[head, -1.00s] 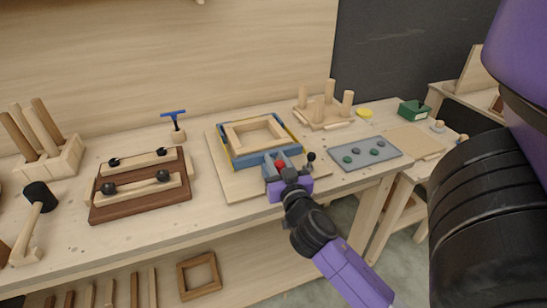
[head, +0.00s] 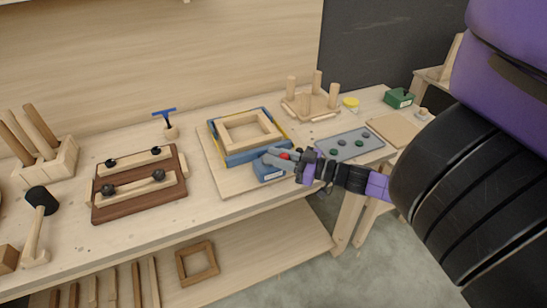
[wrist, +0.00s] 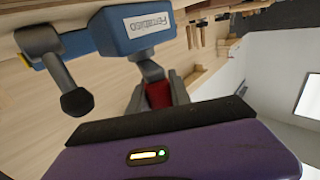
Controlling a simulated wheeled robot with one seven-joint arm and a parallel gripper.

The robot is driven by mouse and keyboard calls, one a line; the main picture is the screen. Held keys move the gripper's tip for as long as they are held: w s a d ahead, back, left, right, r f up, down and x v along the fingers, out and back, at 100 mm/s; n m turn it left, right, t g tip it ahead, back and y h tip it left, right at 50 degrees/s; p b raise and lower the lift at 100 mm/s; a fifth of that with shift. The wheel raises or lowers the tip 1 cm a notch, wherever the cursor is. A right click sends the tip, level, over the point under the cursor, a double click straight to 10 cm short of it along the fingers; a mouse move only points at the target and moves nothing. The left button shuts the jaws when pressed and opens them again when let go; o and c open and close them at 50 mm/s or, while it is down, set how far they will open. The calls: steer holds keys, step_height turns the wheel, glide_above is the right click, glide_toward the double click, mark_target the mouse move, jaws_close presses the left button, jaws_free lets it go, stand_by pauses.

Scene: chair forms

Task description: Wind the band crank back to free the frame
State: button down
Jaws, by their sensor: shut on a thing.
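A light wooden frame (head: 250,146) lies inside the blue corner bars and yellow band of the clamp (head: 212,128), on a pale board (head: 210,172). The clamp's blue housing (head: 267,173) sits at its front corner; the housing also shows in the wrist view (wrist: 135,32), with a white label. My gripper (head: 287,157) is shut on the red crank knob (wrist: 158,95), beside the housing. A grey lever with a black ball end (wrist: 76,101) stands left of my fingers in the wrist view. The fingers hide part of the knob.
A grey tray with dark and green discs (head: 350,144) lies right of the clamp. A peg stand (head: 312,104) is behind it, and a brown jig (head: 140,195) and blue-handled tool (head: 170,128) are left. The bench's front edge is close.

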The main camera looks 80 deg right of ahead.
steer(key=shift+s+d+f+n+y, duration=0.15)
steer(key=shift+n+y, duration=0.45)
steer(key=shift+y, duration=0.4)
steer(key=c, duration=1.2)
jaws_free()
steer(key=shift+s+a+b, duration=0.2)
steer(key=shift+s+b, duration=0.35)
steer(key=shift+s, duration=1.35)
steer(key=shift+s+a+b, duration=0.15)
steer(key=shift+s+b, duration=0.4)
steer(key=shift+s, duration=1.35)
